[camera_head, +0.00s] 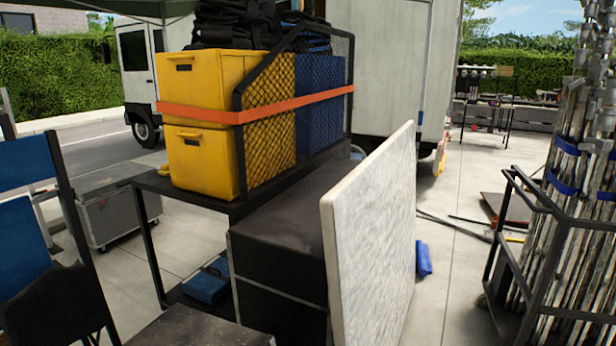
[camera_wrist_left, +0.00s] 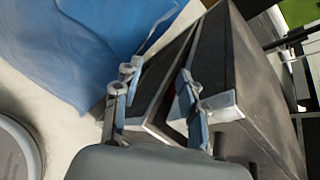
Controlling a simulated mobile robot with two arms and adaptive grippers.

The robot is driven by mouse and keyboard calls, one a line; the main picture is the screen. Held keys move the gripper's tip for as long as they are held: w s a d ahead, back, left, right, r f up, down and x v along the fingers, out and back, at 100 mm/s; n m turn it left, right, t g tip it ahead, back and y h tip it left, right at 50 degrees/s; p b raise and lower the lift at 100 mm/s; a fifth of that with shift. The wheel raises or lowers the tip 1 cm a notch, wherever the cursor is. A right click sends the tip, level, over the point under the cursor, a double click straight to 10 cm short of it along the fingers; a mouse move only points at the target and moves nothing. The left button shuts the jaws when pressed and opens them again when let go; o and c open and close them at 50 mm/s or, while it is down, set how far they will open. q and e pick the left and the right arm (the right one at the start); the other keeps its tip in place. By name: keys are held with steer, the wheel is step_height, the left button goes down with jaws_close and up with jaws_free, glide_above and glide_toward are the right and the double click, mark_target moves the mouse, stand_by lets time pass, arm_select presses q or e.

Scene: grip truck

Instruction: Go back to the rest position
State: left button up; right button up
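My left gripper (camera_wrist_left: 158,75) shows in the left wrist view, its two fingers spread apart. I see nothing held between them. Beyond the fingers are dark cases with pale metal corners, and the larger dark case (camera_wrist_left: 235,70) lies to the right; their distance from the fingers is hard to judge. Neither gripper shows in the head view, and my right gripper is in neither view.
In the head view, yellow bins (camera_head: 205,110) are strapped on a cart beside a black case (camera_head: 280,240). A pale panel (camera_head: 372,240) stands at centre. A pole rack (camera_head: 560,230) is at right, a blue chair (camera_head: 25,240) at left. Concrete floor lies between panel and rack.

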arm_select(q)
steer(key=s+n+g+h, duration=0.2)
steer(key=s+n+h, duration=0.2)
steer(key=s+n, duration=0.35)
steer(key=s+d+r+n+t+h, duration=0.1)
steer(key=s+d+r+n+h, duration=0.65)
steer(key=r, duration=0.25)
step_height(320, 180, down, 27)
steer(key=s+g, duration=0.1)
steer(key=s+a+f, duration=0.1)
steer(key=s+f, duration=0.7)
steer(key=s+a+f+g, duration=0.1)
steer(key=s+a+f, duration=0.1)
steer(key=s+f, duration=0.6)
steer(key=shift+s+a+b, duration=0.25)
steer(key=shift+b, duration=0.2)
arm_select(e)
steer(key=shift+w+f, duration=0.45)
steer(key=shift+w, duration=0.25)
